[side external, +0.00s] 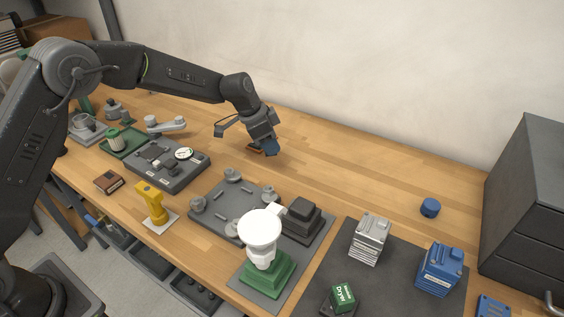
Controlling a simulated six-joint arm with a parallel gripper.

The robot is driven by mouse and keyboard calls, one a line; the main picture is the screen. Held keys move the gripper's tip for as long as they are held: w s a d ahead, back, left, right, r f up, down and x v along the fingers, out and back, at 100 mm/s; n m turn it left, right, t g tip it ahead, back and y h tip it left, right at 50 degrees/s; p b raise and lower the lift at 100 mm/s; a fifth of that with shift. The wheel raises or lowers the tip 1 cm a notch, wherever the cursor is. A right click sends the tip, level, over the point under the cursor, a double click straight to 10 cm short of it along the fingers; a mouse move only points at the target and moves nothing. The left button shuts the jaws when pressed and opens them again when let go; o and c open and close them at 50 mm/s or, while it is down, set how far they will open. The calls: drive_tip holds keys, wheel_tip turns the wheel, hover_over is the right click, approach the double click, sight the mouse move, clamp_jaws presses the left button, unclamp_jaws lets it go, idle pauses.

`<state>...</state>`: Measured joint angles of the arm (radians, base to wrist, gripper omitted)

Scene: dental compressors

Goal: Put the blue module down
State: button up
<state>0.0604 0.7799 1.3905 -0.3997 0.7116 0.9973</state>
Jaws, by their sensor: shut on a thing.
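My gripper (266,140) points down over the back part of the wooden bench, near the middle of the view. It is shut on a small dark blue module (271,147), which shows at its fingertips. The module is close to the bench top; I cannot tell whether it touches it. Most of its far side and top are hidden by the jaws. A small orange-brown piece (254,151) shows just left of the module, at or near the bench surface.
A grey fixture plate (214,213) lies in front, with a white and green device (262,245) nearby. A dark mat (390,297) holds a silver unit (369,240) and a blue unit (438,270). A blue cylinder (430,208) stands alone. Bench right of my gripper is clear.

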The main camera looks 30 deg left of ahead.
sight(287, 171)
drive_tip(key=d+f, duration=0.1)
drive_tip(key=w+d+f, duration=0.1)
drive_tip(key=d, duration=0.1)
drive_tip(key=shift+f, duration=1.95)
drive_tip(key=shift+f, duration=0.2)
drive_tip(key=o, duration=0.9)
drive_tip(key=v, duration=1.2)
drive_tip(key=shift+r, duration=0.25)
